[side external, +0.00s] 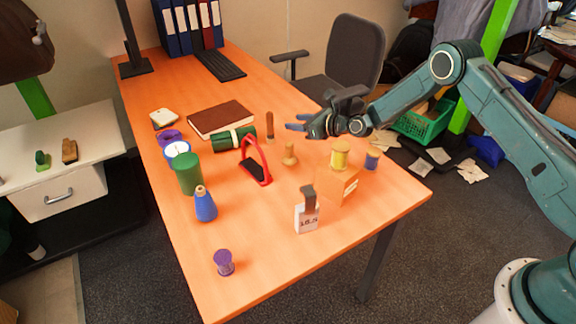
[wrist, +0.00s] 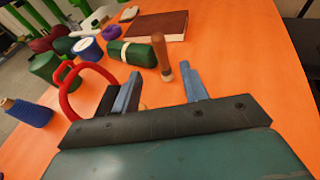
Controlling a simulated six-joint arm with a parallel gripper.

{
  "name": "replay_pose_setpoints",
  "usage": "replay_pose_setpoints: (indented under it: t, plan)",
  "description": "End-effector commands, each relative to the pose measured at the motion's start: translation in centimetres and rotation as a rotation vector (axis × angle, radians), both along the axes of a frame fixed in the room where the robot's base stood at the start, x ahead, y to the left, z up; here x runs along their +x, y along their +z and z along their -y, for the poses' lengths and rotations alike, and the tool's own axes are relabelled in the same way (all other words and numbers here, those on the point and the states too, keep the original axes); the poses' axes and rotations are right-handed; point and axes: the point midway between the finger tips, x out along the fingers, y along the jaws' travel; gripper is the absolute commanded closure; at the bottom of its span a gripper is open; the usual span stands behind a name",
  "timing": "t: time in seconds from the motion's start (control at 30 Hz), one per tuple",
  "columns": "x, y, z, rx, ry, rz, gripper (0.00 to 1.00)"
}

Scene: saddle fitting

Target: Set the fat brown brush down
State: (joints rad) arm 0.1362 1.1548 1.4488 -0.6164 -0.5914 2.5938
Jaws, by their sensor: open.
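The fat brown brush (side external: 269,127) looks to be the brown stick standing upright on the orange table, left of my gripper in the side view. In the wrist view the brown stick (wrist: 160,52) has a lighter lower end and stands just beyond my fingertips, between their lines. My gripper (side external: 291,127) is open and empty, a little to the right of the brush and apart from it. Its two blue fingers (wrist: 160,88) are spread in the wrist view.
A red-handled frame (side external: 258,160) and a tan peg (side external: 290,155) stand close by. A green roll (side external: 232,139) and brown book (side external: 220,118) lie behind. An orange block (side external: 337,185) with a yellow spool (side external: 339,153) is nearer the right edge.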

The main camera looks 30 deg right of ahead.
Motion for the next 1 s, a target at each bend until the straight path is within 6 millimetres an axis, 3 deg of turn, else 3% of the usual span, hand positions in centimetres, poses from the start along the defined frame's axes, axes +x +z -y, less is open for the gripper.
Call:
replay_pose_setpoints:
  t: [0.67, 0.87, 1.0]
  plan:
    - [-0.1, 0.2, 0.0, -0.005, 0.003, 0.001, 0.56]
    - [-0.4, 2.1, -0.2, -0.088, 0.038, 0.016, 0.56]
    - [-1.0, 4.9, -0.6, -0.220, 0.093, 0.036, 0.56]
